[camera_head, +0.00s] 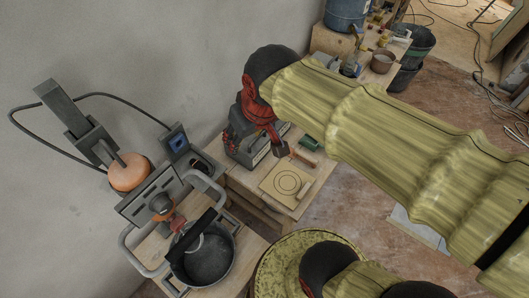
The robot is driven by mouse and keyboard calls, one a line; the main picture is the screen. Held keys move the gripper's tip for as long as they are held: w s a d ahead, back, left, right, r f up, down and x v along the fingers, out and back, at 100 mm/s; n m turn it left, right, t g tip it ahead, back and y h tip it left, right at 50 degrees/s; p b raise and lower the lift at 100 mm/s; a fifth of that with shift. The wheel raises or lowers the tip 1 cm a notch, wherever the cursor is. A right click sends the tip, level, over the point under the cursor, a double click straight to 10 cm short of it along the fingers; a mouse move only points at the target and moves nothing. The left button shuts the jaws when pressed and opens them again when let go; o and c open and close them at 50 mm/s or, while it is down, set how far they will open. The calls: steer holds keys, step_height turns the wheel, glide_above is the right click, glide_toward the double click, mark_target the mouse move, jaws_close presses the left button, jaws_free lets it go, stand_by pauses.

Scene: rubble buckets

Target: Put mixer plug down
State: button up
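The mixer (150,207) stands at the left, with a grey frame, orange parts and its lower end over a dark bucket (203,262). My arm reaches in from the right in a yellow-green sleeve, ending in a black and red wrist. My gripper (238,130) seems to be the dark part below that wrist, by the wall and above the bench. Its fingers and anything between them cannot be made out.
The wooden bench (240,183) bears a dark case (250,152), an orange-handled tool (302,158) and a board with drawn circles (286,184). A blue drum (345,14) and dark buckets (415,42) stand farther back. The grey wall borders the left side.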

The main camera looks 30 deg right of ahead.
steer(key=s+d+t, duration=0.1)
steer(key=s, duration=0.5)
steer(key=shift+s+m, duration=0.4)
steer(key=shift+f, duration=0.15)
